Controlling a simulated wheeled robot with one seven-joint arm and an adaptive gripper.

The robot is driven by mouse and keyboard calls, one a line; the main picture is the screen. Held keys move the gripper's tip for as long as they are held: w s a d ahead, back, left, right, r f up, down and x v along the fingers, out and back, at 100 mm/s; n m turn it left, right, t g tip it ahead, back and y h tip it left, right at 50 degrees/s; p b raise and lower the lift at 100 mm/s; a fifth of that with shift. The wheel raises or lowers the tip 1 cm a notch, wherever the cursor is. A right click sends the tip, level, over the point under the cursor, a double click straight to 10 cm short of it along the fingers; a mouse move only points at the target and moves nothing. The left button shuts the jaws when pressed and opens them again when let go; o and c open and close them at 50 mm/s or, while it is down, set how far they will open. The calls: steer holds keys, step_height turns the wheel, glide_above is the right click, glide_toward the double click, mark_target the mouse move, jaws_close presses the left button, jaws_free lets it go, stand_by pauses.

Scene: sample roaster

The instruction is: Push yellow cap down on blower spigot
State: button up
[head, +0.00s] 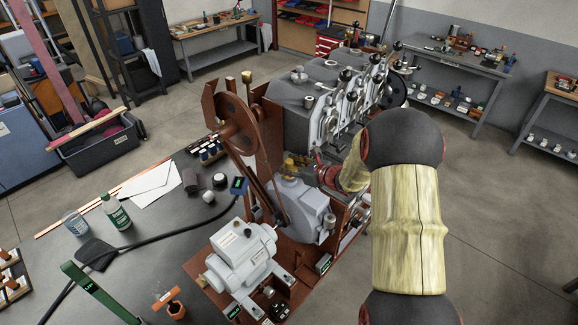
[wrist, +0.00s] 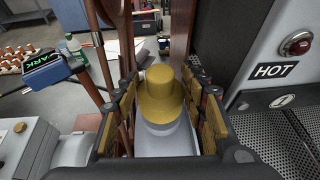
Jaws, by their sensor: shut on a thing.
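The yellow cap (wrist: 160,96) has a round knob and a wider brim and sits upright in the middle of the wrist view. It shows small in the head view (head: 289,164), at the top of the grey blower (head: 304,205). My gripper (wrist: 161,88) has its padded fingers on either side of the cap and is shut on it. In the head view my gripper (head: 312,173) reaches in from the right. A pale round spigot (wrist: 166,141) shows just under the brim. I cannot tell how far the cap is seated on it.
A brown pulley wheel and belt (head: 237,124) stand left of the blower. The grey roaster body (head: 300,105) is behind, and a panel marked HOT (wrist: 272,71) is close on the right. A grey motor (head: 240,256) sits in front.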

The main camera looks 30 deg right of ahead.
steer(key=shift+f+b, duration=0.95)
steer(key=shift+f, duration=0.15)
steer(key=o, duration=1.2)
steer(key=shift+s+r, duration=0.1)
steer(key=v, duration=1.1)
steer(key=shift+s+r, duration=0.15)
steer(key=shift+s, duration=0.2)
